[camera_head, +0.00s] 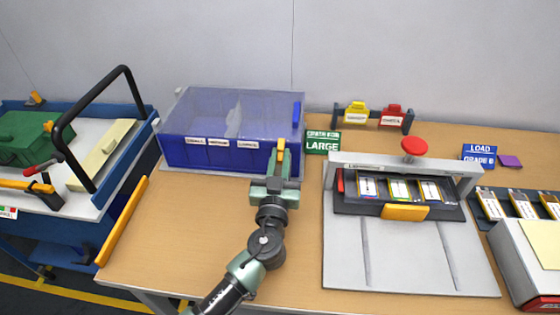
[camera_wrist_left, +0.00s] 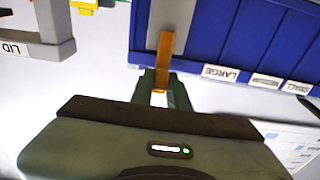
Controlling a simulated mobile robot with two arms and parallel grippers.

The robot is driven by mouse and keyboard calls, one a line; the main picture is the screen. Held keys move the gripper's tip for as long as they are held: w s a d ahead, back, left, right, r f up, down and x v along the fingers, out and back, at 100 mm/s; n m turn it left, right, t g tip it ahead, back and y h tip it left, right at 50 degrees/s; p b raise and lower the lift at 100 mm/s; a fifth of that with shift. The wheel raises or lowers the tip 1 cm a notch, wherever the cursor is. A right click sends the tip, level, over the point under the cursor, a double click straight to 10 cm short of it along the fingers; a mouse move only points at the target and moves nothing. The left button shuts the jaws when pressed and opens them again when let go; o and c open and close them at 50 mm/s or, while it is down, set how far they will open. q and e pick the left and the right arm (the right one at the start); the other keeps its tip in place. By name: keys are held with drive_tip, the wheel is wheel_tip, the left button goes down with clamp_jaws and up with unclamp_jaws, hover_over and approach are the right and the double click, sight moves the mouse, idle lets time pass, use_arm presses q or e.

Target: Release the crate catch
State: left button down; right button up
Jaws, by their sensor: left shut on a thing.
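The blue crate (camera_head: 215,155) with a clear lid (camera_head: 235,110) stands at the back of the table, its labelled front towards me. In the left wrist view the crate (camera_wrist_left: 200,32) fills the upper right. The orange-yellow catch (camera_head: 281,146) sits upright at the right end of the crate's front; it shows as an orange strip in the left wrist view (camera_wrist_left: 166,50). My left gripper (camera_head: 281,158) is shut on the lower end of the catch. Its fingers (camera_wrist_left: 160,95) hide that end. The lid looks closed. My right gripper is not in view.
A green LARGE sign (camera_head: 322,142) stands close to the right of the gripper. A grey press-like fixture (camera_head: 340,240) with a red knob (camera_head: 414,146) fills the right. A blue cart (camera_head: 75,220) with a black handle stands left. The table's front left is clear.

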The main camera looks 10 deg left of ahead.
use_arm(q)
drive_tip(key=c, duration=1.4)
unclamp_jaws()
drive_tip(key=s+b, duration=0.2)
drive_tip(key=s, duration=0.6)
drive_tip(key=shift+f+b, duration=0.3)
drive_tip(key=shift+f, duration=0.15)
